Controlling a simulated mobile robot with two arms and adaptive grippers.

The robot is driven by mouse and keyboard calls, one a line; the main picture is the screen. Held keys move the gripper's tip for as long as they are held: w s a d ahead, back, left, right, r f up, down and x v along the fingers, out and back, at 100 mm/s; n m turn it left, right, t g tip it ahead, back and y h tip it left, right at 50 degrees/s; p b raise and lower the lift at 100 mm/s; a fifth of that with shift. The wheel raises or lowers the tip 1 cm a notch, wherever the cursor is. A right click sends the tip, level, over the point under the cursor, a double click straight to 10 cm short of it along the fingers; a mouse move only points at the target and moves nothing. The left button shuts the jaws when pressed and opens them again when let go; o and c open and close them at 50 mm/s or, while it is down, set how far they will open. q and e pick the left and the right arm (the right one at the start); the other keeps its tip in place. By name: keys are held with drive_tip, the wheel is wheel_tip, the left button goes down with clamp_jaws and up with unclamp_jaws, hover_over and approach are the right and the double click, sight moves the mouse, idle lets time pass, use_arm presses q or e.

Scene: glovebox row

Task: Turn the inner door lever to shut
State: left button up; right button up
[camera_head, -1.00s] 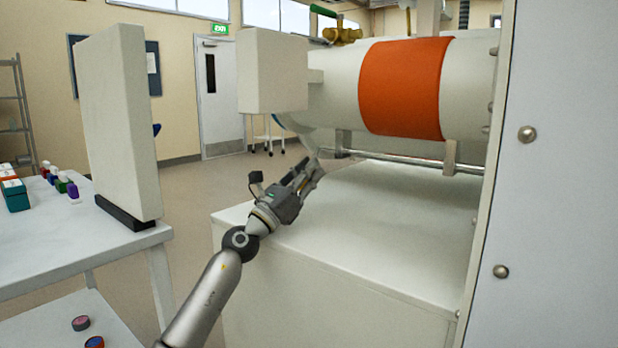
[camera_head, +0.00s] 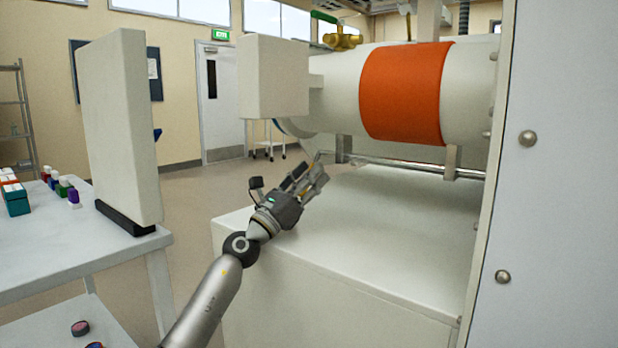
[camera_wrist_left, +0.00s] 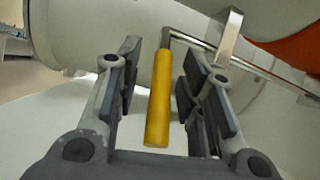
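The lever has a yellow grip (camera_wrist_left: 158,105) on a bent metal rod, seen in the left wrist view. The rod (camera_head: 400,162) runs along under the white cylinder with the orange band (camera_head: 402,92). My left gripper (camera_head: 312,175) is below the cylinder's left end, above the white cabinet. In the left wrist view my left gripper (camera_wrist_left: 163,85) is open, its two fingers on either side of the yellow grip, with gaps showing on both sides. In the head view the gripper mostly hides the yellow grip. My right gripper is not in view.
A white box-shaped block (camera_head: 275,76) stands at the cylinder's left end. A white cabinet (camera_head: 370,235) lies under it, and a grey panel (camera_head: 555,200) closes off the right. A table (camera_head: 60,235) with a white upright panel (camera_head: 122,125) and small coloured items is at the left.

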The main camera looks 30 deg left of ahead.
use_arm(q)
drive_tip(key=shift+s+a+f, duration=0.1)
drive_tip(key=shift+s+f, duration=0.25)
drive_tip(key=shift+s, duration=0.15)
drive_tip(key=s+a, duration=0.2)
drive_tip(key=s, duration=1)
idle(0.6)
